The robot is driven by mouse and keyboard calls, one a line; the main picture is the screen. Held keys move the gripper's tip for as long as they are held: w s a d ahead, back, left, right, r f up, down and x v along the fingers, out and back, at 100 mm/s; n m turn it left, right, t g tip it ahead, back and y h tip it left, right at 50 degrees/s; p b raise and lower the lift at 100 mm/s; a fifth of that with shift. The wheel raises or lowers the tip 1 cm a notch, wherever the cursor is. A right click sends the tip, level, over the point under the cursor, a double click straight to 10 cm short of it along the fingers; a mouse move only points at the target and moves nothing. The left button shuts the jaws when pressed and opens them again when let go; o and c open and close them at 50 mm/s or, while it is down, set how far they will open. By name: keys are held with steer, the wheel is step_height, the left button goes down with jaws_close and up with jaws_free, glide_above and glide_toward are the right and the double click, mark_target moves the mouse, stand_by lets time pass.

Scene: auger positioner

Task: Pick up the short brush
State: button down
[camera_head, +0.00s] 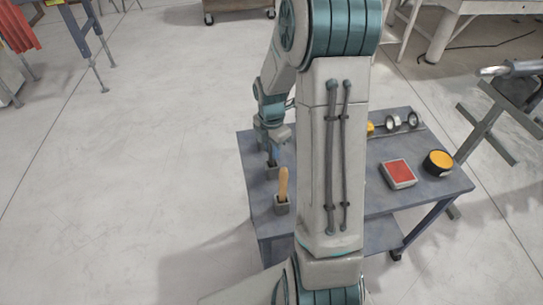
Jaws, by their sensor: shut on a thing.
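My gripper (272,154) is over the left side of the grey table, pointing down, small in the head view. It is shut on what appears to be the short brush, just at or above a small dark holder (271,170). The brush is mostly hidden by my gripper, and I cannot tell whether it still touches the holder. A second grey holder (282,208) stands nearer, with a light wooden handle (284,183) upright in it, apart from my gripper.
The grey table (440,186) also bears a red-topped box (398,173), a black and yellow round tin (437,162) and ring-shaped items (393,122) at the back right. My arm hides the table's middle. A grey metal stand (488,122) is close on the right. Floor to the left is clear.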

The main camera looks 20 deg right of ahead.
step_height(320, 180, up, 10)
stand_by(0.6)
stand_by(0.4)
